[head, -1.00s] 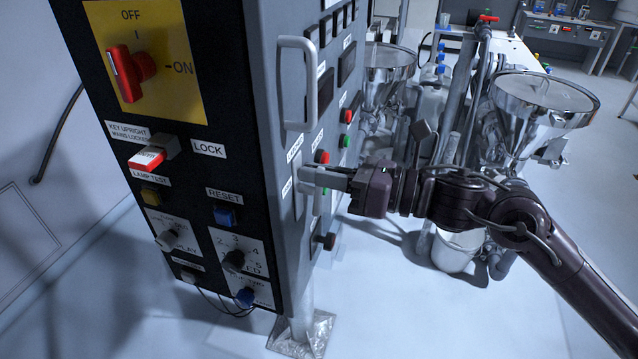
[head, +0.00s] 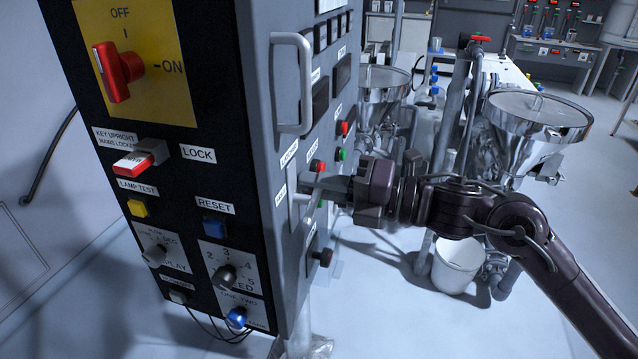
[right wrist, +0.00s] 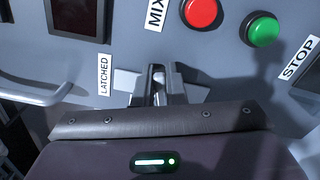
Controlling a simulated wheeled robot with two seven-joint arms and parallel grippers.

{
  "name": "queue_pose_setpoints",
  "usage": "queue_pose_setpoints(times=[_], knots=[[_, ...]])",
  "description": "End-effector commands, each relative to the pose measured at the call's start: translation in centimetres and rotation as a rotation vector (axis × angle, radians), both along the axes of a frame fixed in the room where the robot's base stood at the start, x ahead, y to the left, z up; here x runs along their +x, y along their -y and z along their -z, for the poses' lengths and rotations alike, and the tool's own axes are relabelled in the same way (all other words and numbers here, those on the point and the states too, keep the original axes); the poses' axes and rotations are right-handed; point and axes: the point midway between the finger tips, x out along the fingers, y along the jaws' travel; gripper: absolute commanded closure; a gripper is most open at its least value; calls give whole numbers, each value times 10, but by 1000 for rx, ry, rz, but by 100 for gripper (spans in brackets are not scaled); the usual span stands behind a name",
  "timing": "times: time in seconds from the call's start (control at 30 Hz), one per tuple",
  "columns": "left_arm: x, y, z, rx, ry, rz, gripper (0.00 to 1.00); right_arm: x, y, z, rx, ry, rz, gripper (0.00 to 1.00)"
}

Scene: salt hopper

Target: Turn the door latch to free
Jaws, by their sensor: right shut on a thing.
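The door latch (head: 297,205) is a pale grey piece on the right-hand face of the control cabinet. My right gripper (head: 312,184) comes in from the right and is shut on it. In the right wrist view, the dark fingers of my right gripper (right wrist: 160,90) close on the middle of the latch, and pale parts of the latch (right wrist: 126,80) stick out on both sides. A LATCHED label (right wrist: 104,75) is just left of it. The fingers hide the latch's middle, so its exact angle is hard to tell. My left gripper is not in view.
A red button (right wrist: 200,12) and a green button (right wrist: 261,28) are close to the latch. Steel hoppers (head: 535,120) and a white bucket (head: 458,265) stand behind my right arm.

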Motion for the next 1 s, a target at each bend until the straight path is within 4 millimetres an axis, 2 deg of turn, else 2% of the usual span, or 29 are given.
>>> queue_pose_setpoints(times=[0.4, 1.0], knots=[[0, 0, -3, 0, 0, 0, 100, 2, 1, 8, 82, -256, 1, 100], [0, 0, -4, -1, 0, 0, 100, 2, 1, 11, 106, -327, 1, 100]])
